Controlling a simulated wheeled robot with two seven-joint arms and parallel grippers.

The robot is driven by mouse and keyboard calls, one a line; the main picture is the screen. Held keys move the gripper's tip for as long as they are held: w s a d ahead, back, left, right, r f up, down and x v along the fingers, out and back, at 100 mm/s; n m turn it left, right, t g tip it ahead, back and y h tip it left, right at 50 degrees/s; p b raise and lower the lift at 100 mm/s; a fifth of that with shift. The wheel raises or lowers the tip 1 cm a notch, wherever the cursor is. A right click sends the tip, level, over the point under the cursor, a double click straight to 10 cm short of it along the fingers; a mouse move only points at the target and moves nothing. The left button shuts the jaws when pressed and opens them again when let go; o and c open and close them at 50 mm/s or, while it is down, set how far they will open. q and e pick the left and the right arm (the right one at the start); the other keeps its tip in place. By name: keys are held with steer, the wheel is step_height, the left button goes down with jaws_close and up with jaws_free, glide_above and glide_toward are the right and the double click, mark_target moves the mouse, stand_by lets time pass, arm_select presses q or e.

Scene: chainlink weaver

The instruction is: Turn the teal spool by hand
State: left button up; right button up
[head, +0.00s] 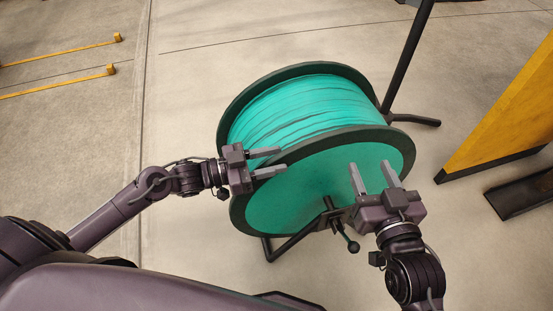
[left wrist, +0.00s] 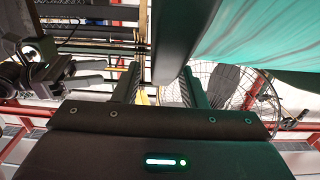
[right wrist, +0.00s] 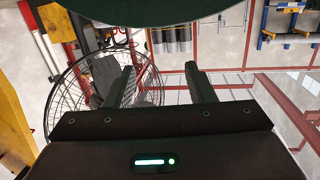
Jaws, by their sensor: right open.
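The teal spool (head: 280,195) is a large drum wound with teal cable between two dark-rimmed flanges, mounted on a dark stand. My left gripper (head: 273,162) is at the near flange's upper left edge, fingers apart. In the left wrist view the dark flange rim (left wrist: 176,35) runs between the fingers (left wrist: 158,88), with a gap on its left side; contact on the right is unclear. My right gripper (head: 374,175) is open and empty, fingers over the near teal face. In the right wrist view the flange's dark edge (right wrist: 150,12) shows above the open fingers (right wrist: 160,88).
A crank with a round knob (head: 352,246) sticks out below the spool's hub, left of my right gripper. A dark stand post (head: 405,60) rises behind the spool. A yellow panel (head: 505,115) stands at right. The floor at left is clear near the spool.

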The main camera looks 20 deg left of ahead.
arm_select(q)
steer(key=shift+w+d, duration=0.35)
steer(key=shift+d, duration=0.2)
arm_select(e)
steer(key=shift+w+r+t, duration=0.2)
steer(key=shift+r+t, duration=0.3)
steer(key=shift+r, duration=0.75)
arm_select(q)
jaws_close()
